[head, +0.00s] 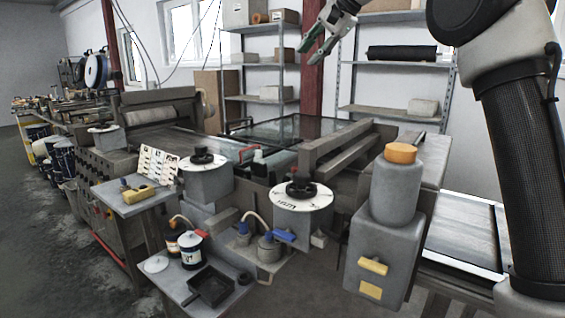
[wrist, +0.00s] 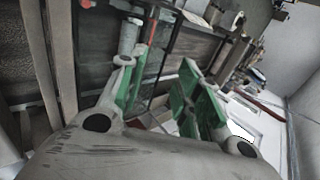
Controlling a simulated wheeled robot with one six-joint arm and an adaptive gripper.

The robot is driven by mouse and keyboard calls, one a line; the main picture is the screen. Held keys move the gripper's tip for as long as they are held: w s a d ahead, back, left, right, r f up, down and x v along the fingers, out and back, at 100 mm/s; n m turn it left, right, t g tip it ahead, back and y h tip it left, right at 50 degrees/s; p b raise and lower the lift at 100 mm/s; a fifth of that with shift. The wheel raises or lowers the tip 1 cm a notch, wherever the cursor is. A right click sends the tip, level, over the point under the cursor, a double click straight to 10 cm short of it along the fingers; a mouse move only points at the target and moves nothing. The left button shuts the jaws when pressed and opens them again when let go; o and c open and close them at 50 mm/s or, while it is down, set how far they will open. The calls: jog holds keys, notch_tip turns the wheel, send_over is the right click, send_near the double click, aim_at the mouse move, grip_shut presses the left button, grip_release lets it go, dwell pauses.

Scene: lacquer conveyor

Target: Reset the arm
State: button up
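My gripper (head: 309,54) is raised in the air at the top middle of the head view, in front of the shelving. In the wrist view my gripper (wrist: 160,72) shows two fingers with green pads, spread apart. Nothing is between them. The gripper touches nothing that I can see. My arm comes down the right side of the head view.
Below stands the conveyor machine with a glass-topped bed (head: 283,128), two white dials (head: 318,201) and a grey tank with an orange cap (head: 400,153). A side table (head: 172,284) holds cans and a black tray (head: 209,287). Metal shelves (head: 398,112) stand behind.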

jog(key=s+d+f+n+h, duration=0.15)
jog(key=s+d+f, duration=0.25)
jog(key=s+d, duration=0.45)
jog(key=s+d+f+n+h, duration=0.1)
jog(key=s+d+f+h, duration=0.15)
jog(key=s+d, duration=0.65)
jog(key=s+d+f+n+h, duration=0.1)
jog(key=s+d+f, duration=0.4)
jog(key=s+f, duration=0.5)
jog(key=s+d+f+n+h, duration=0.2)
jog(key=s+d+f, duration=0.3)
jog(key=s+f, duration=0.6)
jog(key=s+n, duration=0.1)
jog(key=s, duration=0.3)
jog(key=shift+s+d+n+g, duration=0.3)
jog(key=shift+s+d+n, duration=0.05)
